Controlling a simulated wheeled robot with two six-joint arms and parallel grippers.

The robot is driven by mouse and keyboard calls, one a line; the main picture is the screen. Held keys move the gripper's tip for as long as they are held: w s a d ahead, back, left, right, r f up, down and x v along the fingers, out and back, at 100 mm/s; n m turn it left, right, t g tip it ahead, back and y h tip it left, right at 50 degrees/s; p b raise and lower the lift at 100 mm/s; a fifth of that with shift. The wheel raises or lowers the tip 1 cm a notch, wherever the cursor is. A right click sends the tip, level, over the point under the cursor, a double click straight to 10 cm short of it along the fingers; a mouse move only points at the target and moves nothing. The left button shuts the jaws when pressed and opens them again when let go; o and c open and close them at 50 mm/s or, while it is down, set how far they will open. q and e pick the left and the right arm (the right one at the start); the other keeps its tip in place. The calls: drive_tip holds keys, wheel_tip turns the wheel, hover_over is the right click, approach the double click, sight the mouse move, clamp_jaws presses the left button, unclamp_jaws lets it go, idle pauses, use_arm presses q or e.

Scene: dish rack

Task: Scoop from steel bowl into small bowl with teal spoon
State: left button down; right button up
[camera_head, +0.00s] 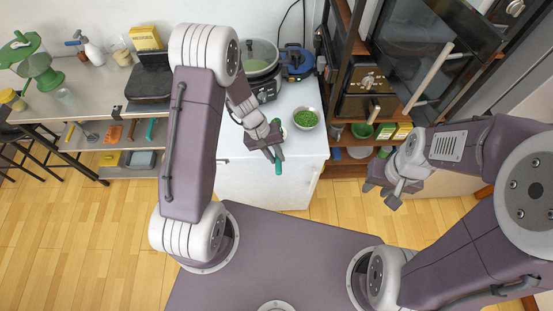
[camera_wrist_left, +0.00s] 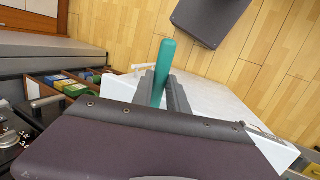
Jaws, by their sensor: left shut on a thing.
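My left gripper (camera_head: 266,148) is shut on the teal spoon (camera_head: 278,163), above the front of the white counter. In the left wrist view the spoon's teal handle (camera_wrist_left: 163,62) sticks up between the two grey fingers; its other end is hidden behind the gripper body. A round, pale-rimmed bowl (camera_head: 306,118) full of green pieces stands on the counter just right of the left gripper; I cannot tell whether it is steel. A second bowl is not clearly seen. My right gripper (camera_head: 388,193) is open and empty, off to the right of the counter.
A wooden shelf (camera_head: 338,60) with an oven rises on the right. The white counter (camera_head: 290,165) is bare in front of the bowl.

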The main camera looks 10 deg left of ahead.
use_arm(q)
drive_tip(key=shift+s+a+f+h+b, duration=0.25)
drive_tip(key=shift+h+b, duration=0.35)
drive_tip(key=shift+b, duration=1.35)
drive_tip(key=shift+t, duration=0.3)
drive_tip(key=shift+r, duration=0.3)
drive_tip(key=h+b, duration=0.1)
drive_tip(key=b, duration=0.2)
drive_tip(key=h+b, duration=0.2)
drive_tip(key=b, duration=0.2)
drive_tip(key=shift+a+f+t, duration=0.15)
drive_tip(key=shift+a+t, duration=0.05)
drive_tip(key=shift+t, duration=0.2)
